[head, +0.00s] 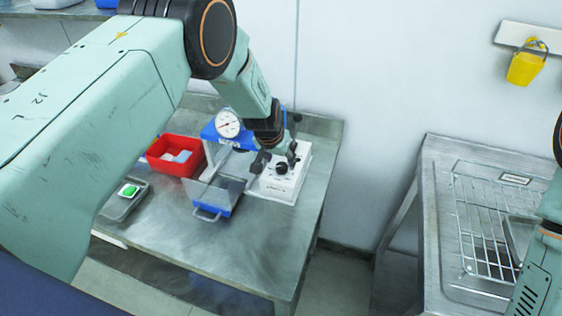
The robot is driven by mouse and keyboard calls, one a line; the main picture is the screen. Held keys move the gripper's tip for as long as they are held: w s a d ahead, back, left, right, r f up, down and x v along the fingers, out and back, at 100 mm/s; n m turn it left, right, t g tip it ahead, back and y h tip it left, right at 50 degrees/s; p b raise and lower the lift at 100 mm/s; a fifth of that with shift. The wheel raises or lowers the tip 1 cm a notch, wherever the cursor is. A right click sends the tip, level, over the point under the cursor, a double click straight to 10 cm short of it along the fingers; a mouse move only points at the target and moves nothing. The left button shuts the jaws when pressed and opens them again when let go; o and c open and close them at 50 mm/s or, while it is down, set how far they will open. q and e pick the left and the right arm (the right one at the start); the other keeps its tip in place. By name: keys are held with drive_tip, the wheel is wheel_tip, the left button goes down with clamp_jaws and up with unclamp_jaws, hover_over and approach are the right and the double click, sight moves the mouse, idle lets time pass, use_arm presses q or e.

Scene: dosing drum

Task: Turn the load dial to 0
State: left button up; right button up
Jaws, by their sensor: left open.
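A white box (286,186) with a black knob (281,169) on its top stands on the metal table. The knob looks like the load dial; its markings are too small to read. My left gripper (274,161) is open just above the box, with its fingers spread near the knob. I cannot tell whether a finger touches it. A round white gauge (228,123) with a red needle sits on a blue device behind and left of the box. My right arm shows at the right edge, but its gripper is out of view.
A red bin (175,155) with pale items stands left of the blue device. A clear guard and a blue drawer (212,204) are in front. A scale with a green item (128,190) lies further left. A wire rack (482,232) is on the right bench.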

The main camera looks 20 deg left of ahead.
sight(282, 166)
use_arm(q)
drive_tip(key=shift+x, duration=1.7)
drive_tip(key=shift+a, duration=0.1)
drive_tip(key=shift+r, duration=0.1)
drive_tip(key=c, duration=1.2)
drive_tip(key=shift+o, duration=0.2)
